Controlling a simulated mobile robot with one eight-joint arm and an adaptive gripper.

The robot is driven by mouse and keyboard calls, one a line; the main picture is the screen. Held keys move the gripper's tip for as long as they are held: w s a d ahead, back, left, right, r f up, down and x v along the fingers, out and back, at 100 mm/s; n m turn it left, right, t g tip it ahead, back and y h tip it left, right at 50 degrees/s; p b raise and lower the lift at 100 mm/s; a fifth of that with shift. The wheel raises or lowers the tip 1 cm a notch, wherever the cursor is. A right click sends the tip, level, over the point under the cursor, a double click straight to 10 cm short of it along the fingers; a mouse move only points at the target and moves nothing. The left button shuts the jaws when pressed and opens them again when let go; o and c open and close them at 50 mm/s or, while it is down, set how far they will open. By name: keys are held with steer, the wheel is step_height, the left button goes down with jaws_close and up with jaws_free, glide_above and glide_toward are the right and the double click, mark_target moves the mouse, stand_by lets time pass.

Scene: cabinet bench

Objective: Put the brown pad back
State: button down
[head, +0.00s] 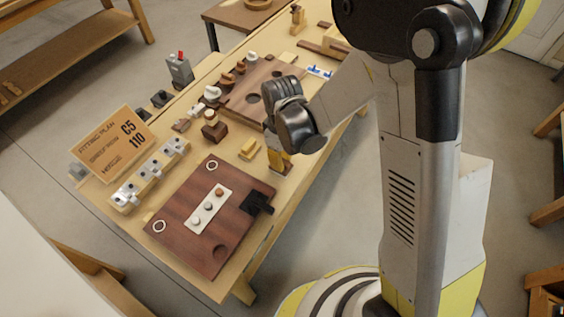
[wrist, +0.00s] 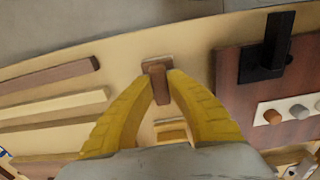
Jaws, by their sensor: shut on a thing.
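My gripper (head: 281,160) points down over the right edge of the bench in the head view. In the wrist view its two yellow fingers (wrist: 160,82) are closed on the upright part of a small brown pad (wrist: 158,66), with its flatter part showing just beyond the fingertips. In the head view only a little of the brown pad (head: 284,171) shows under the fingers. I cannot tell whether it touches the bench top or hangs just above it.
A dark red-brown board (head: 182,222) with a black handled piece (head: 258,202) lies nearby. A yellowish block (head: 250,149) is left of my gripper. A second brown board (head: 236,106), a sign (head: 115,143) and several small parts crowd the bench. Wooden strips (wrist: 50,75) show in the wrist view.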

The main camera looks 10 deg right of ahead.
steer(key=shift+f, duration=0.15)
steer(key=c, duration=1.5)
jaws_free()
steer(key=shift+o, duration=0.2)
steer(key=shift+r, duration=0.2)
step_height(320, 180, up, 12)
steer(key=p, duration=0.5)
steer(key=s+d+r+m+t, duration=0.7)
steer(key=s+d+r+m, duration=0.3)
steer(key=d+r, duration=0.3)
step_height(320, 180, up, 2)
steer(key=shift+s+d+r, duration=0.2)
steer(key=shift+s, duration=0.25)
